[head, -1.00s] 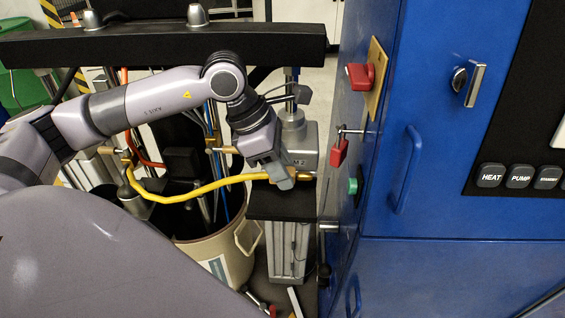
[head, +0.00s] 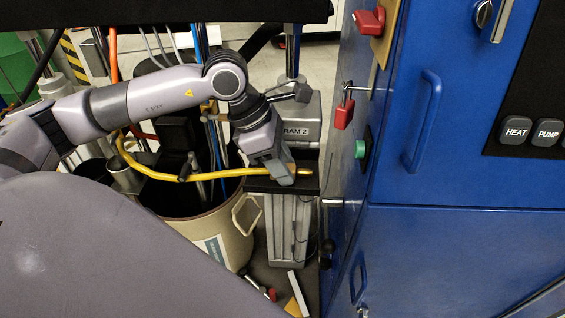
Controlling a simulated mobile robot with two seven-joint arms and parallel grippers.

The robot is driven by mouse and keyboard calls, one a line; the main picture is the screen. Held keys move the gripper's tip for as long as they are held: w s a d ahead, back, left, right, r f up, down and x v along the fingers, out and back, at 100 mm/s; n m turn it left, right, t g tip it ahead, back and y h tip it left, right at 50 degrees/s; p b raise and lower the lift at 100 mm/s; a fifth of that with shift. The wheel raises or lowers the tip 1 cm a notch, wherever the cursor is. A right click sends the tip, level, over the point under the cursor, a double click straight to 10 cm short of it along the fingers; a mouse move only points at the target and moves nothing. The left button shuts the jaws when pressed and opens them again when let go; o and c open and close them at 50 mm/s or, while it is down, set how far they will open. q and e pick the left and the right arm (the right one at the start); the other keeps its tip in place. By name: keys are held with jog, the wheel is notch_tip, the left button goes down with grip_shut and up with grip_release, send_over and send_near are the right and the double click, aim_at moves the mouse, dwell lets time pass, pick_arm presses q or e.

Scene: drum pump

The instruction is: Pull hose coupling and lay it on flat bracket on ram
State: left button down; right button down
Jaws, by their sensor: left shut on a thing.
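The yellow hose (head: 222,174) runs from the left over the drum to my left gripper (head: 284,180). Its brass coupling end (head: 303,171) pokes out to the right of the fingers. My left gripper is shut on the hose end and hides part of it. The hose end is at the black flat bracket (head: 256,187) on top of the ram's grey column (head: 290,232), below the grey block marked RAM 2 (head: 300,131). I cannot tell whether the coupling touches the bracket. My right gripper is not in view.
The beige drum (head: 210,235) stands open below the hose, with pipes and cables rising from it. The blue cabinet (head: 450,250) is close on the right, with a red padlock (head: 344,114) and a green button (head: 361,148). Loose items lie on the floor by the ram.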

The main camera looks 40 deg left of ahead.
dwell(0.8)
pick_arm(q)
jog(key=c, duration=0.7)
grip_release()
jog(key=shift+f, duration=0.1)
jog(key=shift+s+d, duration=0.1)
